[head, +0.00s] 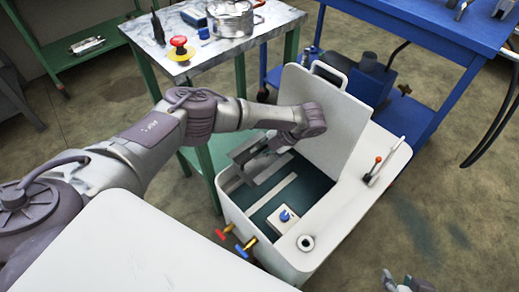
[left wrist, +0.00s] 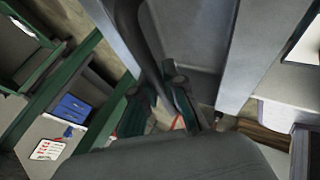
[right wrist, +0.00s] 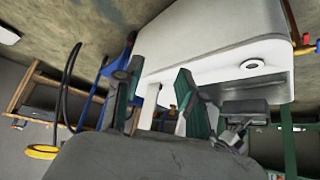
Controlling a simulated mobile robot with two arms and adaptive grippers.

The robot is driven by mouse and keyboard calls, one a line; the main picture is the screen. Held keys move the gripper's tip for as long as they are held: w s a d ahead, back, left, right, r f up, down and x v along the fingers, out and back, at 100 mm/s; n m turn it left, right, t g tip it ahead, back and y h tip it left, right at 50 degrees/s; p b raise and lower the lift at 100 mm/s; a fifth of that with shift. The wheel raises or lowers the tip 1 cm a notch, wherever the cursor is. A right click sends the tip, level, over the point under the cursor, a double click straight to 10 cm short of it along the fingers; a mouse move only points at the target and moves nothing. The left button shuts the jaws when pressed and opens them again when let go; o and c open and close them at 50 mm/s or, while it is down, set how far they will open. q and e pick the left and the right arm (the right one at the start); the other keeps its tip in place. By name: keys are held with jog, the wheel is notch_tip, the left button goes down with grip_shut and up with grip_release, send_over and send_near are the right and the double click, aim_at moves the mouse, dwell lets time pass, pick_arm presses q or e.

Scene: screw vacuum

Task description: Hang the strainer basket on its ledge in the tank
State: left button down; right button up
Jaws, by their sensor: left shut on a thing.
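The white tank (head: 335,222) stands open in the middle of the head view, its dark green inside showing. My left gripper (head: 268,143) reaches over the tank's far left part, under my wrist. It is shut on what looks like the grey strainer basket (head: 262,167), at the tank's opening. The exact grip is partly hidden. In the left wrist view, my left fingers (left wrist: 160,100) close around a grey bar, with grey walls beyond. I cannot tell whether the basket touches the ledge, which I cannot make out. My right gripper (head: 406,284) is open and empty, low right, outside the tank.
The raised white lid (head: 322,112) stands beside my left wrist. A small box with a blue knob (head: 284,216) sits inside the tank. Coloured valves (head: 240,242) stick out at the front left. A green-legged table (head: 177,48) and a blue bench (head: 425,22) stand behind.

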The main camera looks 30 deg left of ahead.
pick_arm(q)
jog(key=shift+f+b, duration=0.35)
jog(key=shift+f, duration=0.25)
jog(key=shift+f+b, duration=0.3)
jog(key=shift+f, duration=0.15)
jog(key=shift+f+b, duration=0.4)
jog(key=shift+f, duration=0.45)
pick_arm(e)
jog(key=w+a+r+t+y, duration=0.1)
jog(key=w+a+r+t, duration=0.2)
jog(key=w+r+t, duration=0.3)
jog(key=shift+w+a+r+y, duration=0.15)
jog(key=shift+w+r+y, duration=0.25)
jog(key=shift+w+r, duration=0.45)
jog(key=shift+w+f, duration=0.1)
jog(key=shift+w, duration=0.05)
jog(key=shift+s+d+f+g, duration=0.25)
jog(key=shift+s+f, duration=0.15)
jog(key=shift+f, duration=0.2)
jog(key=shift+s+d+f+g, duration=0.1)
jog(key=shift+s+f+g, duration=0.2)
jog(key=shift+f, duration=0.25)
jog(key=shift+r+h, duration=0.15)
jog(key=shift+h, duration=0.15)
